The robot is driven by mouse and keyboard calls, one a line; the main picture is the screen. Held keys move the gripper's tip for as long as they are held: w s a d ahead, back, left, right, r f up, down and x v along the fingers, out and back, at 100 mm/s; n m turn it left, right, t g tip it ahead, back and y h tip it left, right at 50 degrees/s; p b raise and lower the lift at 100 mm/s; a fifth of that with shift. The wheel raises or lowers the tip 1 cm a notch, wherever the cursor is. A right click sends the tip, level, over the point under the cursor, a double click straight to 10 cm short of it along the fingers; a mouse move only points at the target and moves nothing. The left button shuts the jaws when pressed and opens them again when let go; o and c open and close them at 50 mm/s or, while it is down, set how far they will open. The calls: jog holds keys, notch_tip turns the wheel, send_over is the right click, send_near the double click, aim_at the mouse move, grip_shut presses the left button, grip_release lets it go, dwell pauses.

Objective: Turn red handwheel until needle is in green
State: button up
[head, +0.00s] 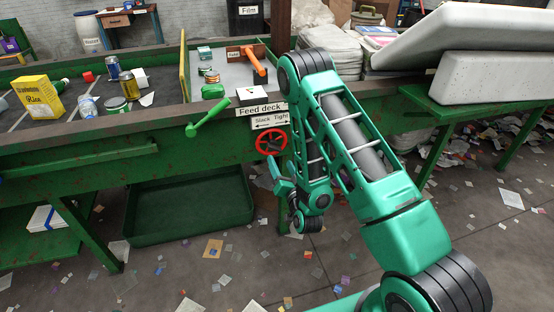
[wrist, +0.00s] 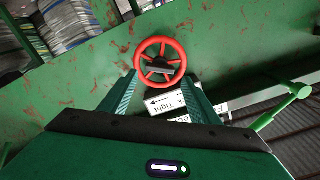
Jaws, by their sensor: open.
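The red handwheel (head: 271,142) is on the front side of the green belt frame, below a label reading Slack and Tight (head: 270,120). In the wrist view the handwheel (wrist: 160,61) shows whole, with its spokes and dark hub, just beyond my fingertips. My gripper (wrist: 160,82) is open and empty, its two fingers spread below the wheel's left and right sides; I cannot tell whether they touch it. In the head view my gripper (head: 275,176) hangs just below the wheel.
A green lever (head: 208,117) sticks out left of the wheel. The Feed deck (head: 230,75) above holds cans, a box and an orange-handled tool. A green tray (head: 190,205) lies under the belt. Pale slabs (head: 480,75) rest at the right. Scraps litter the floor.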

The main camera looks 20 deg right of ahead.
aim_at(276, 149)
jog(key=shift+s, duration=0.55)
jog(key=shift+o, duration=1.4)
jog(key=w, duration=0.9)
jog(key=shift+w+d+r, duration=0.15)
jog(key=shift+w+r, duration=0.1)
jog(key=shift+r, duration=0.05)
jog(key=c, duration=1.1)
